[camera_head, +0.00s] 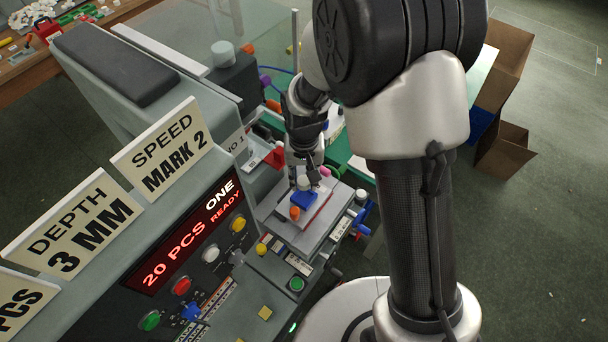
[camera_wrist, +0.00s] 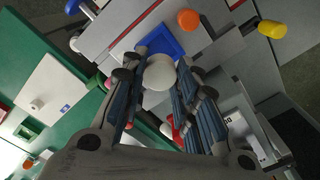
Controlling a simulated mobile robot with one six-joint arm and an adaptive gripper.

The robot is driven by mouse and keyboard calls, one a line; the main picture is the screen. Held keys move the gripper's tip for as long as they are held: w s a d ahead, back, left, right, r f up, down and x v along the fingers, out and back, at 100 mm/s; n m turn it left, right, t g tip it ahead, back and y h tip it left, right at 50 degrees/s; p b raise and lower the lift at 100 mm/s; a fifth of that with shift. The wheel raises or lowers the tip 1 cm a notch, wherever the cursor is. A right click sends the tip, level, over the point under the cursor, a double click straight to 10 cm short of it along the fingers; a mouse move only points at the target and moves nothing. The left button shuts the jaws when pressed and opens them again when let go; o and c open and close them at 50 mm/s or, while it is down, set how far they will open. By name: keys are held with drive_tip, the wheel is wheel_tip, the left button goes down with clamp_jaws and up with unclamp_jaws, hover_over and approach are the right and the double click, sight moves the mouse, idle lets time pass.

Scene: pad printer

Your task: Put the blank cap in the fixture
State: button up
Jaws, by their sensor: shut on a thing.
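The blank cap is a round white piece (camera_wrist: 160,72) between the fingertips in the wrist view. It also shows small and white below the gripper in the head view (camera_head: 304,182). My gripper (camera_wrist: 158,82) is shut on it. The fixture is a blue square block (camera_head: 304,201) on the grey plate of the pad printer. In the wrist view the blue fixture (camera_wrist: 130,44) is just beyond the cap, and the cap and fingers cover part of it. The cap is over or very near the fixture; whether they touch cannot be told.
An orange knob (camera_head: 294,213) stands on the plate close to the fixture, also visible in the wrist view (camera_wrist: 188,20). A yellow knob (camera_wrist: 271,29) is farther right there. A red part (camera_head: 275,156) stands left of my gripper. The printer's panel (camera_head: 190,240) rises at left.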

drive_tip(key=b, duration=0.4)
hover_over(304, 197)
drive_tip(key=shift+f, duration=2.55)
drive_tip(key=shift+f, duration=0.2)
drive_tip(key=shift+f, duration=0.5)
drive_tip(key=shift+f+b, duration=0.15)
drive_tip(key=shift+b, duration=0.25)
drive_tip(key=o, duration=0.8)
drive_tip(key=shift+r+p, duration=2.25)
drive_tip(key=shift+r, duration=0.75)
